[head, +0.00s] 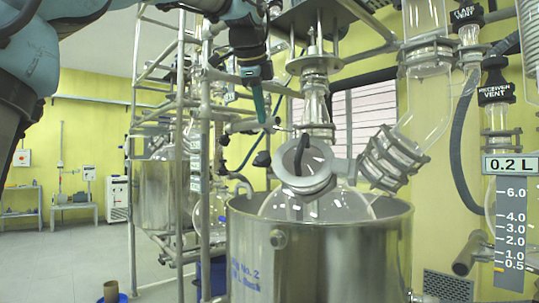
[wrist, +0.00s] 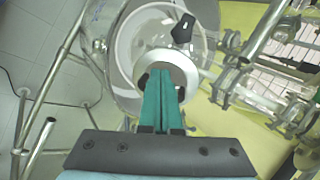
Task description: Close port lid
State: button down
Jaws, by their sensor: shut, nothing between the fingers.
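The port lid (head: 305,166) is a round grey disc with a pale rim and a black handle, tilted toward the camera above the glass reactor (head: 345,207). I cannot tell from this angle how far it stands from its port. In the wrist view a pale round ring (wrist: 190,72) lies beyond the fingertips, with a black knob (wrist: 182,30) above it. My gripper (head: 265,120) is shut and empty, up and to the left of the lid in the head view. In the wrist view its teal fingers (wrist: 167,75) overlap the ring; contact cannot be told.
The reactor sits in a large steel vessel (head: 320,260). A metal pipe frame (head: 205,140) stands to the left. A clamped glass joint (head: 392,158) and glass tubes crowd the right of the lid. A level scale (head: 511,220) is at far right. Open floor (head: 80,250) lies left.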

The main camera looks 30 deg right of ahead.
aim_at(271, 158)
jog(key=p+x, duration=0.2)
jog(key=x, duration=1.1)
jog(key=shift+w+d+r, duration=0.15)
jog(key=shift+w+d, duration=0.15)
jog(key=shift+d, duration=0.2)
jog(key=shift+w+d+f+p, duration=0.6)
jog(key=shift+w+f, duration=0.2)
jog(key=shift+w, duration=0.15)
